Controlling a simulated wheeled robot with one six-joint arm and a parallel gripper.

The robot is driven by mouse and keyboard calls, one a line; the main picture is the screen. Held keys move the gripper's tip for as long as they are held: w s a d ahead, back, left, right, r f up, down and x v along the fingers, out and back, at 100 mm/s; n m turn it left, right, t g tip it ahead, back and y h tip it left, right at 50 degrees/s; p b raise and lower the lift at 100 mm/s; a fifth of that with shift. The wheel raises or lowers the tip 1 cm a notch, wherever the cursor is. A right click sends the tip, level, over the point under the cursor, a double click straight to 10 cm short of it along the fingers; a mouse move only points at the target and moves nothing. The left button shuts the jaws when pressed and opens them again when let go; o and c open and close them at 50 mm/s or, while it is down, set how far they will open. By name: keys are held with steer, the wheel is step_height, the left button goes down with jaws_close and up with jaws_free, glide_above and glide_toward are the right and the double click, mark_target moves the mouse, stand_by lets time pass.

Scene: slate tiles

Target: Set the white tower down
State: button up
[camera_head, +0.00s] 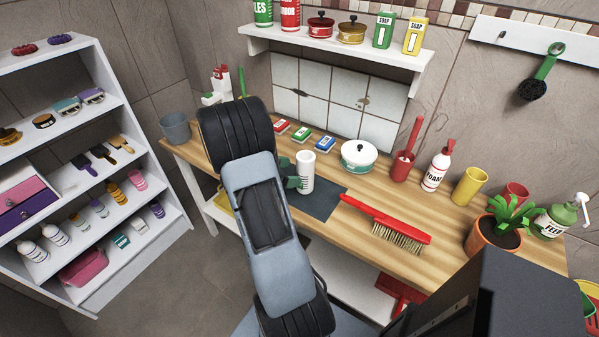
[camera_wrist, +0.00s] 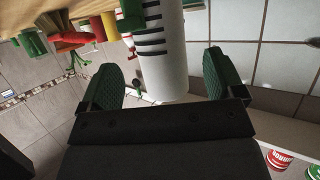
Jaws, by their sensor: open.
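The white tower (camera_head: 307,180) is a white cylinder that looks upright on the dark slate mat (camera_head: 322,204) on the wooden counter. In the wrist view the tower (camera_wrist: 164,68) shows black stripes and some green, and its far end is cut off by the frame edge. My gripper (camera_head: 294,173) is at the tower's left side in the head view. In the wrist view my gripper's green fingers (camera_wrist: 162,80) are open, one on each side of the tower, with a gap visible on both sides. My arm hides part of the mat.
Small boxes (camera_head: 302,132) and a white lidded pot (camera_head: 358,156) stand behind the tower. A red brush (camera_head: 388,218) lies to the right, with a red holder (camera_head: 402,167), foam bottle (camera_head: 437,170) and plant (camera_head: 497,228) beyond. A shelf (camera_head: 340,50) hangs above.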

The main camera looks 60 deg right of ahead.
steer(key=w+a+r+n+t, duration=0.45)
steer(key=w+a+t, duration=0.2)
steer(key=w, duration=0.25)
steer(key=w+a+r+n+t, duration=0.3)
steer(key=w+a+r+t, duration=0.25)
steer(key=w+t, duration=0.25)
steer(key=w+a+r+n+t+y, duration=0.1)
steer(key=a+r+n+t+y, duration=0.15)
steer(key=a, duration=0.35)
steer(key=w+a+r+n+t+y, duration=0.2)
steer(key=a+n+y, duration=0.2)
steer(key=a, duration=0.1)
steer(key=s+a+n+g+y, duration=0.2)
steer(key=s+a+n+y, duration=0.4)
steer(key=a, duration=0.4)
steer(key=s+f+n+g, duration=0.2)
steer(key=s+g, duration=0.1)
steer(key=s, duration=0.4)
steer(key=s+a+f+n+g+h, duration=0.1)
steer(key=s+f+n+g, duration=0.1)
steer(key=s, duration=0.5)
steer(key=shift+s+a+n+g, duration=0.3)
steer(key=shift+s+n+g, duration=0.1)
steer(key=shift+n+g, duration=0.1)
